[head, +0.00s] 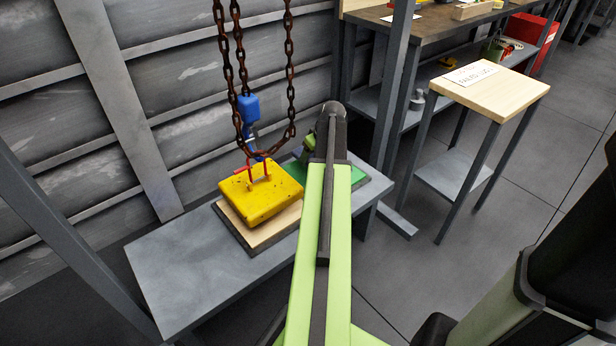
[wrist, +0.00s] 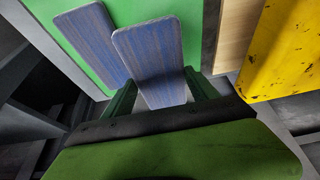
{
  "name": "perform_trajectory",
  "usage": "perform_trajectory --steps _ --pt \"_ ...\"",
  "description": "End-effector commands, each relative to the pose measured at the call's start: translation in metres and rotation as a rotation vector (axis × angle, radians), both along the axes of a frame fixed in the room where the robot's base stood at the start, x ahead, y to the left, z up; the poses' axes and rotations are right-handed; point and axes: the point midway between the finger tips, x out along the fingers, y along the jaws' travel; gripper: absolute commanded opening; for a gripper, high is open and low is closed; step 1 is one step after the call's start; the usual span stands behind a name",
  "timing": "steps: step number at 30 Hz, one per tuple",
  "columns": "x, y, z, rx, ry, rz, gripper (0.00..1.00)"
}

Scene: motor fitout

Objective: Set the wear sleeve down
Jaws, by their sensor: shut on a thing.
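My gripper (wrist: 160,80) is at the bottom of the wrist view, its dark green fingers on either side of a blue striped flat panel with rounded corners. This panel, taken as the wear sleeve (wrist: 150,50), is held over a green mat (wrist: 185,14). A second similar blue panel (wrist: 88,38) shows to its left; I cannot tell whether the two are joined. In the head view the green mat (head: 358,178) lies on the grey bench's right end, largely behind my arm. My fingers and the sleeve cannot be made out there. The gap between sleeve and mat is unclear.
A yellow block (head: 262,195) with a red loop sits on a wooden board (head: 272,231) left of the mat. Rusty chains (head: 290,80) and a blue fitting (head: 248,108) hang above it. The grey bench (head: 185,270) is bare at left. A wooden stand (head: 505,92) stands right.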

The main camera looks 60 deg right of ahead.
Motion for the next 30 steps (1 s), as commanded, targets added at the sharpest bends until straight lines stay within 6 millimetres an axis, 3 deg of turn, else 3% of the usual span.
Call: perform_trajectory --steps 3,10,17,29,30 --pt "0.010 0.013 -0.012 0.000 0.000 0.000 0.25" --pt "0.013 0.015 -0.016 0.000 0.000 -0.001 0.25" --pt "0.013 0.015 -0.054 0.000 0.000 0.000 0.25" --pt "0.013 0.015 -0.056 0.000 0.000 0.000 0.25" --pt "0.013 0.015 -0.054 0.000 0.000 0.000 0.71"
